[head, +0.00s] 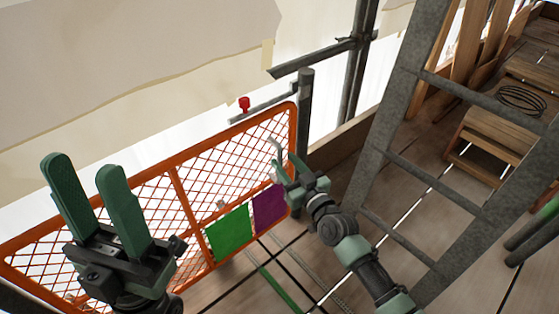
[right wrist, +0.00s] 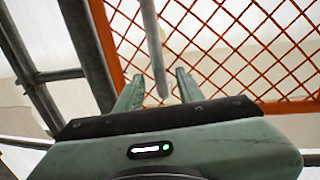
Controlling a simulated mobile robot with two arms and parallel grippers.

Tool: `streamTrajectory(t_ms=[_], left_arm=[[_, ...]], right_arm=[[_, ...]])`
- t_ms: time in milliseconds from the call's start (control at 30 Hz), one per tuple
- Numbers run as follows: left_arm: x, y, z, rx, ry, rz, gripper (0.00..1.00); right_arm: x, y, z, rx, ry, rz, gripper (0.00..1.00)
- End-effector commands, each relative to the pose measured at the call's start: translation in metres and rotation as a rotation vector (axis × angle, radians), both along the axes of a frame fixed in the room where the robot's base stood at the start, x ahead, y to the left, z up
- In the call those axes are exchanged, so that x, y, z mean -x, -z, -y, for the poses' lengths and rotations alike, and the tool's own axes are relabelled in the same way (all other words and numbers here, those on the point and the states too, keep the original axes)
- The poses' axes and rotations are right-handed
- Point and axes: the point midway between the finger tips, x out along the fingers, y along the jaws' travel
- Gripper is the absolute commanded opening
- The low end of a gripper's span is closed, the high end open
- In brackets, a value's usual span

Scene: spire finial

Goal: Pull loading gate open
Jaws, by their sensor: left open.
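The loading gate (head: 178,190) is an orange frame with mesh, standing upright across the opening in the head view. A pale grey bar (head: 276,148), which looks like its handle, stands near the gate's right end. The orange mesh (right wrist: 255,45) and the grey bar (right wrist: 152,40) also show in the right wrist view. My right gripper (head: 287,166) is at the bar. In the right wrist view its fingers are apart with the bar between them, and gaps show on both sides. My left gripper (head: 83,170) is open and empty, in front of the gate's left part.
A red knob (head: 244,103) sits on a grey rail above the gate. A grey post (head: 304,100) stands at its right end. A metal ladder (head: 390,150) rises right of my right arm. Planks and a coiled cable (head: 521,98) lie at the far right.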

Motion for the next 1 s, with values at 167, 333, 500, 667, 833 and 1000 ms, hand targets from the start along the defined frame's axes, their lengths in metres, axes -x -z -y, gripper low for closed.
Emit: streamTrajectory(t_ms=[167, 333, 500, 667, 833, 1000], left_arm=[[0.0, 0.012, 0.0, -0.001, 0.0, -0.002, 0.47], [-0.001, 0.014, 0.0, -0.001, 0.0, -0.002, 0.47], [-0.001, 0.014, 0.0, -0.001, 0.0, -0.003, 0.47], [-0.001, 0.014, 0.0, -0.001, 0.0, -0.003, 0.47], [-0.001, 0.014, 0.0, -0.001, 0.0, -0.004, 0.47], [-0.001, 0.014, 0.0, -0.001, 0.0, -0.004, 0.47]], right_arm=[[-0.023, 0.002, -0.011, -0.001, 0.001, 0.0, 0.38], [-0.032, 0.001, -0.015, -0.001, 0.0, -0.003, 0.38], [-0.033, 0.001, -0.015, 0.0, 0.0, -0.002, 0.38], [-0.033, 0.001, -0.015, 0.0, 0.001, -0.002, 0.15], [-0.033, 0.001, -0.015, 0.0, 0.001, -0.002, 0.0], [-0.033, 0.001, -0.015, 0.0, 0.001, -0.002, 0.0]])
